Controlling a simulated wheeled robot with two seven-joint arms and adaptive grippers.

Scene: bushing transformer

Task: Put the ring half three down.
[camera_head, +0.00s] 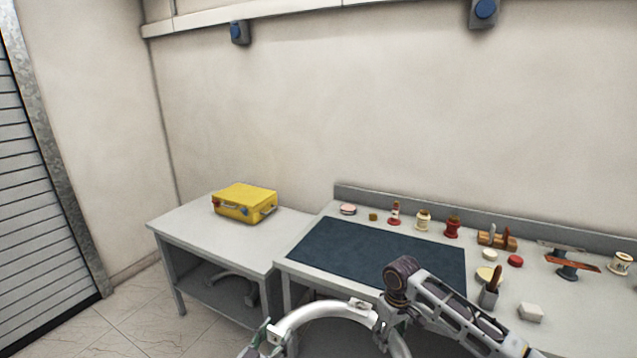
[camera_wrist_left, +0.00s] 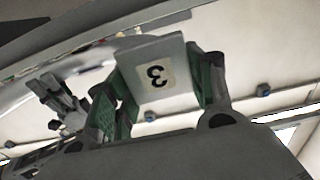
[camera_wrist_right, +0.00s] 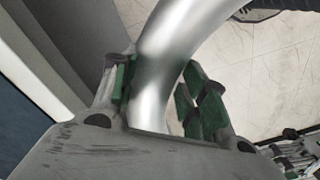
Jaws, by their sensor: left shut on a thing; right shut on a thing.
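The ring half three is a silvery curved bar (camera_head: 322,309) at the bottom of the head view, held up in front of the workbench. In the left wrist view its end block (camera_wrist_left: 155,78) bears a label with the number 3. My left gripper (camera_head: 268,338) is shut on that end, with green pads on both sides of the block (camera_wrist_left: 155,95). My right gripper (camera_head: 385,322) is shut on the curved bar further along. In the right wrist view the bar (camera_wrist_right: 157,75) passes between its green pads. The lower part of the ring half is cut off in the head view.
A dark blue mat (camera_head: 375,255) lies bare on the grey workbench (camera_head: 560,310). Spools, small pots and tools line its back and right side. A lower table (camera_head: 190,228) at left carries a yellow case (camera_head: 245,201), with free room around it.

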